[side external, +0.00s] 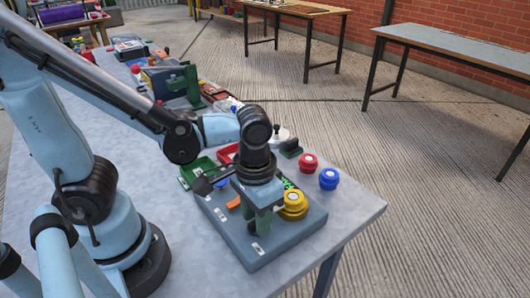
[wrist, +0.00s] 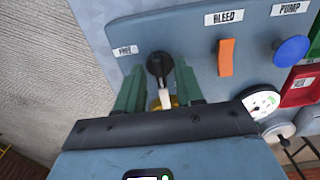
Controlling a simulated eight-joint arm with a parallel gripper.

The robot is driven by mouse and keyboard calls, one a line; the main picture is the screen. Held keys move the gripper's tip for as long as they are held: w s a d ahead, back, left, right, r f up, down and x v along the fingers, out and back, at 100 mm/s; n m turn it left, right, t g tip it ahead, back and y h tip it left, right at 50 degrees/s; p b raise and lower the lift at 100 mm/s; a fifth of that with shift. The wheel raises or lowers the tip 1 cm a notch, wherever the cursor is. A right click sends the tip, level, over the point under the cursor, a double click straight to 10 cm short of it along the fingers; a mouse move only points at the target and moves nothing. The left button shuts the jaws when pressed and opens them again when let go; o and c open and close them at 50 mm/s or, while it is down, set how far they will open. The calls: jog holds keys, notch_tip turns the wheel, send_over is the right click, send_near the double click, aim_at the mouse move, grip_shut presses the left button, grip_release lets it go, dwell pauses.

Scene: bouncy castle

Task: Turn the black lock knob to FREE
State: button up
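The black lock knob (wrist: 159,66) shows in the wrist view, with a dark round head and a pale pointer end directed down the picture, toward my gripper. The white FREE label (wrist: 125,50) is up and left of it on the grey panel (wrist: 185,35). My gripper (wrist: 160,75) has its two green fingers apart, one on each side of the knob. I cannot tell whether they touch it. In the side view my gripper (side external: 258,228) is down over the near part of the panel (side external: 230,240) and hides the knob.
An orange BLEED lever (wrist: 226,58), a blue PUMP button (wrist: 291,50) and a gauge (wrist: 262,103) are right of the knob.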

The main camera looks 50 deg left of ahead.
grip_shut()
jog(key=m, duration=0.4)
jog(key=shift+m, duration=0.4)
jog(key=m, duration=0.4)
jog(key=shift+m, duration=0.3)
jog(key=m, duration=0.4)
jog(key=shift+m, duration=2.2)
